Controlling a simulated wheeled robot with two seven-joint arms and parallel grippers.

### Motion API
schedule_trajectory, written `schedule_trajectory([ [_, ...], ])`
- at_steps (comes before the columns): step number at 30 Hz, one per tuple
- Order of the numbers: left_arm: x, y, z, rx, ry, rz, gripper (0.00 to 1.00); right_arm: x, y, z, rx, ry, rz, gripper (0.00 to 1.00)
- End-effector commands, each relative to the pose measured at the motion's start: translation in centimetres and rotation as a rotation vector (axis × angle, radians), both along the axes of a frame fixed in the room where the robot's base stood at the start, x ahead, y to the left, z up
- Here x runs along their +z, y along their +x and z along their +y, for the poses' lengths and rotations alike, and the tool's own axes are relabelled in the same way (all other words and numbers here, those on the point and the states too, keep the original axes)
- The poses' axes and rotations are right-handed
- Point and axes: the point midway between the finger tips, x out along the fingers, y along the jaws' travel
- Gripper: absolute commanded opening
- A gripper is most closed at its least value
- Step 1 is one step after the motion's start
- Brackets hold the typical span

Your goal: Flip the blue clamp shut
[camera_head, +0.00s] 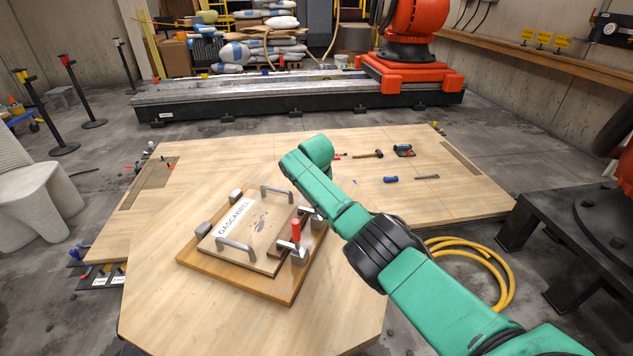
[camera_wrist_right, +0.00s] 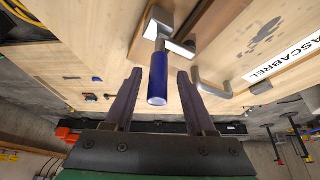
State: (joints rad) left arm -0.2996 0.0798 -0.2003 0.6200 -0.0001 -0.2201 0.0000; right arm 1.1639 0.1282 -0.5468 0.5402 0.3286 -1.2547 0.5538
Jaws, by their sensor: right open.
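The blue clamp's handle (camera_wrist_right: 158,80) shows in the right wrist view, joined to a grey metal clamp body (camera_wrist_right: 168,28) at the edge of a wooden board. My right gripper (camera_wrist_right: 160,72) is open, with one purple finger on each side of the blue handle. Gaps show between the fingers and the handle. In the head view my green right arm (camera_head: 345,215) reaches over the board's right side. It hides the gripper and the blue handle there. The grey clamp part (camera_head: 312,216) beside my arm shows only partly. My left gripper is in neither view.
The mould board (camera_head: 190,258) lies on a wooden table (camera_head: 160,310). It carries a lettered panel (camera_head: 245,222), grey handles (camera_head: 235,245) and a clamp with an upright red handle (camera_head: 296,231). A hammer (camera_head: 368,154) and small tools lie further back. The table's left front is clear.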

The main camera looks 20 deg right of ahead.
Motion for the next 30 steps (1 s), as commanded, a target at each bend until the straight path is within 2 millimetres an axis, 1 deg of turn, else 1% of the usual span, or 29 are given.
schedule_trajectory([
  [1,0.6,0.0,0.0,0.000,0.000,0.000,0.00,0.7,-0.2,0.1,0.002,0.002,0.000,0.56],
  [6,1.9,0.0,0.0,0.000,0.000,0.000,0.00,2.8,-1.1,0.2,-0.004,-0.001,-0.004,0.56],
  [8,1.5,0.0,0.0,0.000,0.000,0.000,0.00,3.6,-1.4,0.5,-0.002,0.001,-0.005,0.56],
  [11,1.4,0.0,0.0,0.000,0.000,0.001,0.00,5.3,-2.3,0.7,-0.003,0.001,-0.006,0.56],
  [15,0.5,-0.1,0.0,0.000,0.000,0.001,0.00,8.8,-3.7,1.4,-0.002,0.000,-0.006,0.56],
  [18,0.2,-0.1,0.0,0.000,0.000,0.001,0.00,10.8,-4.7,1.7,-0.003,0.000,-0.004,0.56],
  [20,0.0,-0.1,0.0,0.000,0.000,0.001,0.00,11.7,-5.0,1.8,-0.003,-0.001,-0.003,0.56],
  [24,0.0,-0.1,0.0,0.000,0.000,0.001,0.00,12.6,-5.5,1.9,-0.004,-0.001,0.001,0.56],
  [30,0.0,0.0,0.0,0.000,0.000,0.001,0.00,12.7,-5.5,2.0,-0.004,-0.001,0.001,0.56],
])
